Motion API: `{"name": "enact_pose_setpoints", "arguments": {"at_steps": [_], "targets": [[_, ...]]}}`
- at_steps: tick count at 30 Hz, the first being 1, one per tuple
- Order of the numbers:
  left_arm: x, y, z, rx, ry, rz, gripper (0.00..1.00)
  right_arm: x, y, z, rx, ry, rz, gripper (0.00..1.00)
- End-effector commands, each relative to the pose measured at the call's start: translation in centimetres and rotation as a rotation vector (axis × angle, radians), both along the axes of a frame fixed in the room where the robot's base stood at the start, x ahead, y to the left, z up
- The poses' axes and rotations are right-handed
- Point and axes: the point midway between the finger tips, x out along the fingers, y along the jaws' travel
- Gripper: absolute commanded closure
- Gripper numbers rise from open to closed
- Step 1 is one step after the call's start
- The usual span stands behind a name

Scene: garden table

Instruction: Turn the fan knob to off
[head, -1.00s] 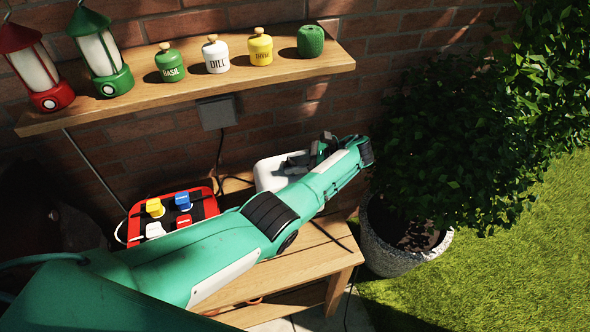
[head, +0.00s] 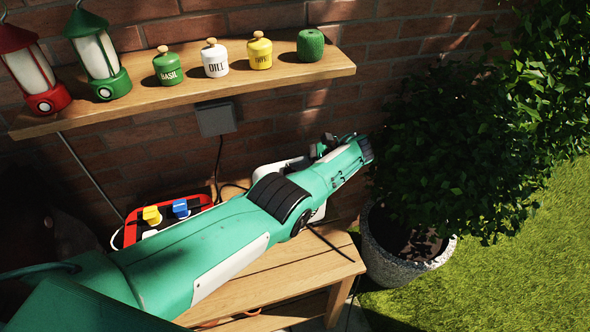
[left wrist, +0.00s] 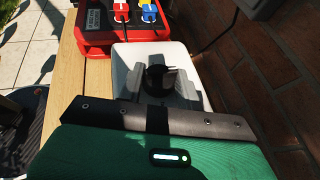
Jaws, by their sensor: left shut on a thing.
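The fan knob (left wrist: 158,80) is a dark round dial with a pale mark, on top of a white box (left wrist: 127,62) in the left wrist view. My left gripper (left wrist: 160,84) has its two grey fingers on either side of the knob and is shut on it. In the head view the white box (head: 262,171) stands on the wooden bench by the brick wall, mostly hidden behind my left arm. The knob and fingertips cannot be made out there. My right gripper is not in view.
A red socket box (head: 131,231) with coloured plugs stands beside the white box. Above is a wooden shelf (head: 290,82) with lanterns and jars. A potted bush (head: 376,262) stands right of the bench (head: 285,278). The bench front is clear.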

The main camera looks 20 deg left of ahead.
Motion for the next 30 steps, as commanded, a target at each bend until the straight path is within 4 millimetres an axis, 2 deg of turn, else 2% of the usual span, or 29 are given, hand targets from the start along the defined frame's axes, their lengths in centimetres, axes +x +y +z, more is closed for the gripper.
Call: {"name": "enact_pose_setpoints", "arguments": {"at_steps": [7, 8, 10, 11, 23, 30], "targets": [[-0.1, 0.0, -0.1, -0.001, 0.002, 0.001, 0.88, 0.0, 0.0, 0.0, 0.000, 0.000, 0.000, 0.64], [-0.1, 0.0, -0.1, -0.001, 0.002, 0.001, 0.61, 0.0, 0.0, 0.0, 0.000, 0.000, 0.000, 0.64], [-0.1, 0.0, -0.1, -0.001, 0.002, 0.001, 0.47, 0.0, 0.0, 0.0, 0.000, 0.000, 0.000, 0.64], [-0.1, 0.0, -0.1, -0.001, 0.002, 0.001, 0.44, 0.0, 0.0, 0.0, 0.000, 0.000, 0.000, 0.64], [0.0, 0.0, 0.0, -0.001, 0.000, -0.008, 0.44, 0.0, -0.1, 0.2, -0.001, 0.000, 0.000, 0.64], [-0.2, 0.0, 0.2, 0.002, 0.000, -0.068, 0.44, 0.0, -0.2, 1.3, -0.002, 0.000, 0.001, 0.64]]}}
